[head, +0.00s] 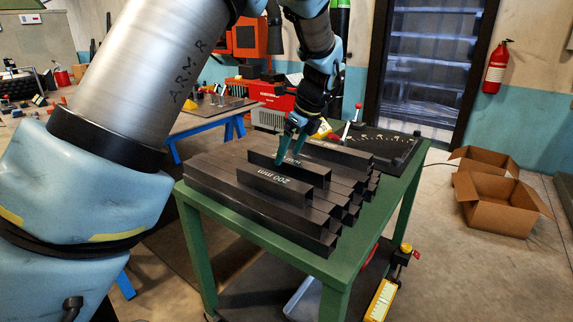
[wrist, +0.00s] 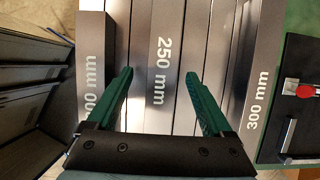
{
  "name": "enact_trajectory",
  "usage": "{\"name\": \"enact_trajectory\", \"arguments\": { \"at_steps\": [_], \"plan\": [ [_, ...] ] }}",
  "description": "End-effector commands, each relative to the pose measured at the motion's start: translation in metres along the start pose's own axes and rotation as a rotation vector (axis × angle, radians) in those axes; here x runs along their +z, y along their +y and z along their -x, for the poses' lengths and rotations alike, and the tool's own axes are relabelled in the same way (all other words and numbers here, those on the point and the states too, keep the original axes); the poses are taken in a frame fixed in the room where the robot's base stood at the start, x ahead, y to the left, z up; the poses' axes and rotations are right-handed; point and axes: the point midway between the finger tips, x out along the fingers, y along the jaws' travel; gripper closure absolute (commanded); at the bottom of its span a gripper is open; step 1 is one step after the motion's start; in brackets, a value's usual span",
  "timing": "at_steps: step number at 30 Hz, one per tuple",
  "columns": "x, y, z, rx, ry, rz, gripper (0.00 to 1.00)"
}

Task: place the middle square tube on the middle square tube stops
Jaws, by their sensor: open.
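The middle square tube (head: 312,174), dark and marked 250 mm in the wrist view (wrist: 160,85), lies on a stack of dark tubes between two other marked tubes. My gripper (head: 289,159) is over it, pointing down. In the wrist view my gripper (wrist: 158,74) is open, with one green finger to each side of the tube's label. I cannot tell how far down the fingers reach, and nothing is held. I cannot pick out the middle square tube stops; a dark plate (head: 392,152) with small fittings is at the table's far right.
The 200 mm tube (head: 272,187) lies at the front, the 300 mm tube (wrist: 262,75) at the other side. The stack fills most of the green table (head: 352,240). The plate carries a red-knobbed clamp (wrist: 304,90). Open cardboard boxes (head: 497,207) stand on the floor at right.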

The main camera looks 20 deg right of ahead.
Motion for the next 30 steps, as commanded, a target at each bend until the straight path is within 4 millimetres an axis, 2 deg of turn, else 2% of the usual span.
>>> {"name": "enact_trajectory", "arguments": {
  "at_steps": [6,15,30],
  "plan": [
    [-0.001,-0.002,-0.029,0.003,0.0,-0.001,0.15],
    [-0.001,-0.003,-0.036,0.0,0.001,0.0,0.15],
    [-0.001,-0.003,-0.035,0.0,0.001,0.0,0.7]
  ]
}}
